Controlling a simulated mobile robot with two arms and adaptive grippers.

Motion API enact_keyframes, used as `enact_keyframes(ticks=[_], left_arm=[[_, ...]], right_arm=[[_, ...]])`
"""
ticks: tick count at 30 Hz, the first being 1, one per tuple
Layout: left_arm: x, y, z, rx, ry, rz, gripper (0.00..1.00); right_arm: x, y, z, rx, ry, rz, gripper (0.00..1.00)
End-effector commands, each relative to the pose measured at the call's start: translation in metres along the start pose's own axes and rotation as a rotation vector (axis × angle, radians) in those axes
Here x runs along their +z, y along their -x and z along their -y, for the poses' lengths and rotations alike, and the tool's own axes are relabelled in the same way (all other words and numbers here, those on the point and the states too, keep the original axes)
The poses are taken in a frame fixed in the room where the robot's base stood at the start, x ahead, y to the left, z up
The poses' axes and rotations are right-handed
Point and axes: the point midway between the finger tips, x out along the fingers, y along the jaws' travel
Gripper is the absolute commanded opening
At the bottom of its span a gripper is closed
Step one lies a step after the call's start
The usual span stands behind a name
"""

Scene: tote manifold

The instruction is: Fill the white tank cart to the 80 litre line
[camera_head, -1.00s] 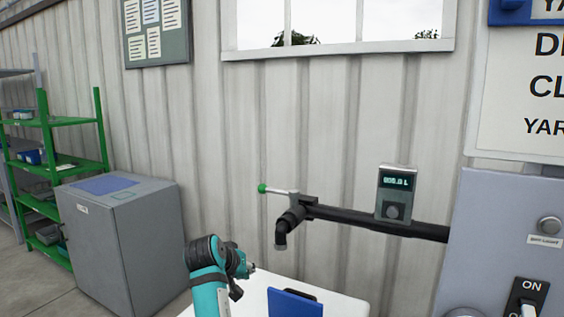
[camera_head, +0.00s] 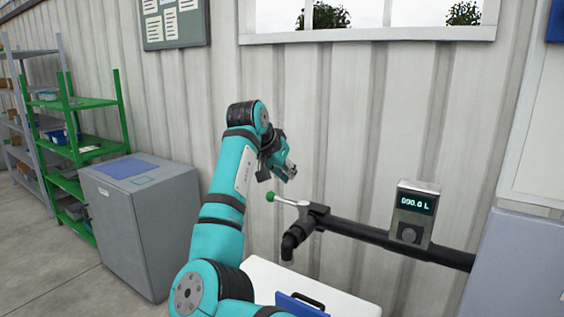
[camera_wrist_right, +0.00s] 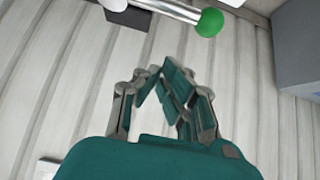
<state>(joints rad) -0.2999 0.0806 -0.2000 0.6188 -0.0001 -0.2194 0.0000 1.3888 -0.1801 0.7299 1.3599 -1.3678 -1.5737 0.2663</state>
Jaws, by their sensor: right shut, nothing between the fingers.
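The pipe (camera_head: 380,238) runs along the wall and ends in a downturned black spout (camera_head: 290,243). Its lever has a green ball knob (camera_head: 270,197) pointing left. A grey flow meter (camera_head: 411,217) on the pipe appears to read 000.0 L. A white top (camera_head: 262,275), probably the tank cart, stands below the spout; its litre marks are not visible. My right gripper (camera_head: 290,170) is shut and empty, just above and right of the knob, apart from it. In the right wrist view the shut fingers (camera_wrist_right: 178,82) point toward the wall, with the green knob (camera_wrist_right: 209,22) above them.
A blue panel with a dark handle (camera_head: 302,303) is at the white top. A grey cabinet (camera_head: 150,225) and green shelves (camera_head: 85,150) stand left. A grey panel (camera_head: 515,260) is at the right.

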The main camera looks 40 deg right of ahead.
Motion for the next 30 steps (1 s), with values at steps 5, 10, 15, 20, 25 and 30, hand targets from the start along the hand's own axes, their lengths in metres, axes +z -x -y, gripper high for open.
enact_keyframes(ticks=[5,10,15,20,25,30], left_arm=[[-0.002,0.011,-0.001,0.001,0.000,-0.001,0.00],[-0.003,0.018,-0.002,0.003,0.001,-0.002,0.00],[-0.003,0.020,-0.002,0.003,0.000,-0.002,0.00],[-0.003,0.020,0.000,0.000,0.000,-0.001,0.00],[-0.003,0.020,0.000,0.001,0.000,-0.001,0.00],[-0.004,0.022,0.000,0.001,0.000,-0.003,0.00]], right_arm=[[-0.002,-0.037,-0.001,0.003,0.000,0.001,0.00],[0.022,-0.021,0.001,-0.001,0.001,0.000,0.00],[0.032,-0.016,0.000,0.000,0.000,-0.001,0.00],[0.034,-0.016,-0.001,0.001,-0.001,-0.001,0.00],[0.034,-0.016,-0.001,0.001,-0.001,-0.001,0.00],[0.031,-0.017,0.000,-0.003,0.003,-0.001,0.00]])
